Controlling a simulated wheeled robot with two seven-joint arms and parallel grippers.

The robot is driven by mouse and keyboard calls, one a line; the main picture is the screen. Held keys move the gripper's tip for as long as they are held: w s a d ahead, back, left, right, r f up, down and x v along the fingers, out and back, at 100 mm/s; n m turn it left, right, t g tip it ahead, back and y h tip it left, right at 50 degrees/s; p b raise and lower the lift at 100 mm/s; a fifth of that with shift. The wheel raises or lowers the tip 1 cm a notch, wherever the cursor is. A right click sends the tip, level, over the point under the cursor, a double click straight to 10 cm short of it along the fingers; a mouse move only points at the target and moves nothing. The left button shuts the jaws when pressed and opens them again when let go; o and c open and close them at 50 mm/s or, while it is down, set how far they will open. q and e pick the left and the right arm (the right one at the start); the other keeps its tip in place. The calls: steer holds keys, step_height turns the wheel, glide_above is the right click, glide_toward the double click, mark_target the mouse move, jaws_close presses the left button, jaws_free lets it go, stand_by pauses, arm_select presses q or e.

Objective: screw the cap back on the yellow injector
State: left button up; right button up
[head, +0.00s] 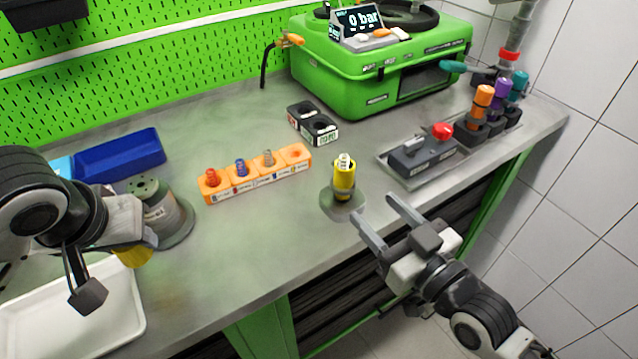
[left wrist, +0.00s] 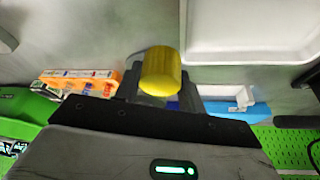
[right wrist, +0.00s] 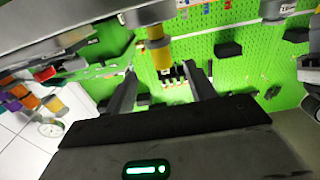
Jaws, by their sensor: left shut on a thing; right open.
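The yellow injector body (head: 344,182) stands upright in a small grey holder (head: 342,207) near the bench's front edge, with a pale spring-like part showing at its top. The yellow cap (head: 134,256) is held by my left gripper (head: 140,242) at the left, well away from the injector. The cap also shows in the left wrist view (left wrist: 160,72), between the fingers. My right gripper (head: 373,207) is open and empty just in front and to the right of the injector. In the right wrist view the yellow injector (right wrist: 161,55) shows beyond the open fingers.
An orange rack (head: 255,178) with springs is left of the injector. A grey-green round container (head: 160,215) and a white tray (head: 75,315) are near my left arm. A green test machine (head: 375,75) stands behind. Orange, purple and teal injectors (head: 482,98) stand at right.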

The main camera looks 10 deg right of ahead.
mark_target(350, 179)
arm_select(q)
steer(key=shift+f+b, duration=0.35)
steer(key=shift+f, duration=0.2)
arm_select(e)
steer(key=x, duration=0.4)
steer(key=shift+w, duration=0.15)
steer(key=shift+w+a, duration=0.15)
steer(key=shift+w, duration=0.1)
steer(key=shift+w+a+r, duration=0.1)
steer(key=shift+w+r, duration=0.1)
steer(key=shift+w, duration=0.2)
arm_select(q)
steer(key=shift+f+b, duration=0.5)
steer(key=shift+b, duration=0.05)
arm_select(e)
steer(key=x, duration=0.4)
steer(key=shift+w+a+r, duration=0.1)
steer(key=shift+w+r, duration=0.1)
steer(key=shift+r, duration=0.1)
jaws_close()
